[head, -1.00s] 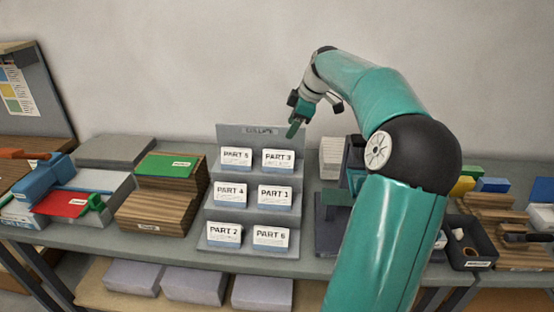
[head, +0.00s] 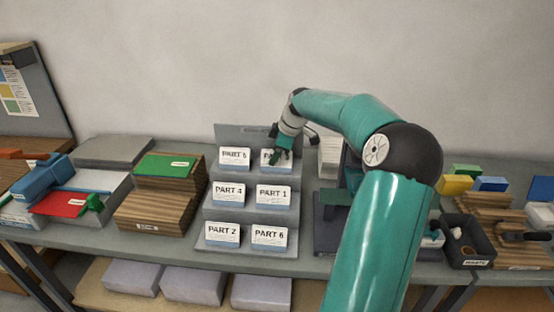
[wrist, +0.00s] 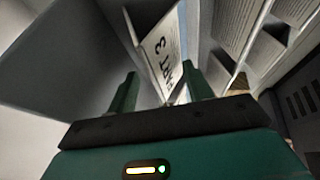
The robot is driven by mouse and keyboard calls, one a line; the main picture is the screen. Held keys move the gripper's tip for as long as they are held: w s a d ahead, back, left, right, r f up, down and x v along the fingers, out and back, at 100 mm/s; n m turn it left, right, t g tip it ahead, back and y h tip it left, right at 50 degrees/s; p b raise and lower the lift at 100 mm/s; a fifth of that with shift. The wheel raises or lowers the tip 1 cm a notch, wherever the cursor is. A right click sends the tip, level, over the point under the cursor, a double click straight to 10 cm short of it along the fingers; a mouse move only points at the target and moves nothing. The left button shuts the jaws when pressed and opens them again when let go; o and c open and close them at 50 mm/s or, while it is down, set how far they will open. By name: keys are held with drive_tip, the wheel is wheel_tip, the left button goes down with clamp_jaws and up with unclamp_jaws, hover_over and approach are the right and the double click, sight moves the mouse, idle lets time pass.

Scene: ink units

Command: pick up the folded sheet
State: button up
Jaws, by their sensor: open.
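Several white folded sheets stand on a grey stepped rack (head: 246,212) labelled COLLATE. They read PART 5 (head: 234,155), PART 4 (head: 228,194), PART 1 (head: 273,196), PART 2 (head: 222,233) and PART 6 (head: 269,236). At the top right is the PART 3 sheet (head: 266,158), partly hidden by my gripper (head: 277,158). In the wrist view my gripper (wrist: 161,87) is open. The PART 3 sheet (wrist: 163,48) shows between and just beyond its two fingers; I cannot tell if they touch it.
Left of the rack is a wooden block stack (head: 146,213) with a green piece on top. Right of it stand a dark grey device (head: 330,225) and a dark bin (head: 470,248). The PART 5 sheet is close by on the same step. The wall behind is bare.

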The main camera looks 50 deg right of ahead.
drive_tip(key=shift+f, duration=0.2)
idle(0.6)
drive_tip(key=c, duration=0.8)
